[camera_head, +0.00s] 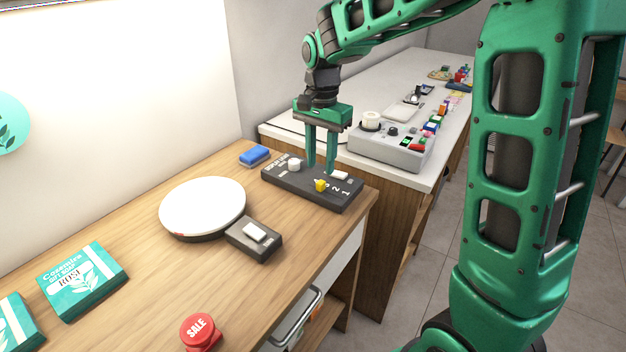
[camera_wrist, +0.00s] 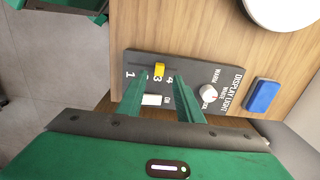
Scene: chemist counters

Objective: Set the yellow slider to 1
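The yellow slider (camera_head: 321,185) sits on the black display-light panel (camera_head: 290,182). In the wrist view, the yellow slider (camera_wrist: 160,69) stands beside the printed 3, right of the 1; the left finger partly covers the marks between them. My gripper (camera_head: 320,170) points down over the panel, behind the slider in the head view. Its green fingers are apart with nothing between the tips. In the wrist view, my gripper (camera_wrist: 160,78) has its fingertips on either side of the slider's line. Whether they touch the panel cannot be told.
The panel also carries a white knob (camera_head: 294,164) and a white switch (camera_head: 340,175). A blue block (camera_head: 254,155), a round white plate (camera_head: 203,207) and a dark box with a white switch (camera_head: 254,237) are nearby. A grey device (camera_head: 385,152) stands on the adjoining counter.

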